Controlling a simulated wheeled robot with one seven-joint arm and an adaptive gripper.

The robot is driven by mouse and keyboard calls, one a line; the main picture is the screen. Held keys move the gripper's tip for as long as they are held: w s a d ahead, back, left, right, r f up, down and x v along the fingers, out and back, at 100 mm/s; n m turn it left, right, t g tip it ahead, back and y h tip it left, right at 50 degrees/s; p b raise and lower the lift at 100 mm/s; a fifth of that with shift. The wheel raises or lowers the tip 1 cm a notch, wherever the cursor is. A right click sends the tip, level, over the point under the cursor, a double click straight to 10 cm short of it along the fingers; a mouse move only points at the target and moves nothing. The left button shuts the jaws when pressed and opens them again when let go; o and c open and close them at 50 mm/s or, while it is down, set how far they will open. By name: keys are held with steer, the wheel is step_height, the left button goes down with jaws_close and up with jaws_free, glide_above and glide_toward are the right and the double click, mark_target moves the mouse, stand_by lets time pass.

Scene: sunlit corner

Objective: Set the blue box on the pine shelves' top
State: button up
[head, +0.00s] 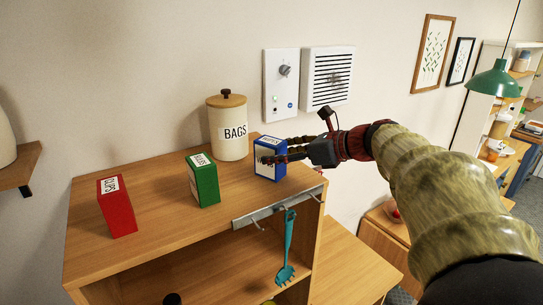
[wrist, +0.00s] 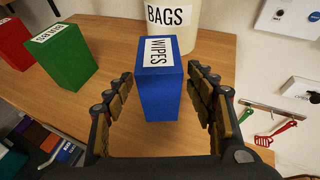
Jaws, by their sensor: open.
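The blue box (head: 268,169), labelled WIPES, stands upright on the top of the pine shelves (head: 150,215), near their right end. In the wrist view the blue box (wrist: 159,100) is between my fingers, with a gap visible on each side. My gripper (head: 277,150) is open and reaches in from the right, one finger in front of the box and one behind. The wrist view shows the open gripper (wrist: 162,82) with nothing clamped.
A cream BAGS canister (head: 228,130) stands just behind the box. A green box (head: 203,182) and a red box (head: 117,207) stand to the left, with bare wood between. A rail (head: 275,208) with a teal utensil (head: 287,250) hangs at the unit's right front.

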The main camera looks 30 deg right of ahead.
steer(key=v, duration=0.9)
steer(key=shift+b, duration=0.35)
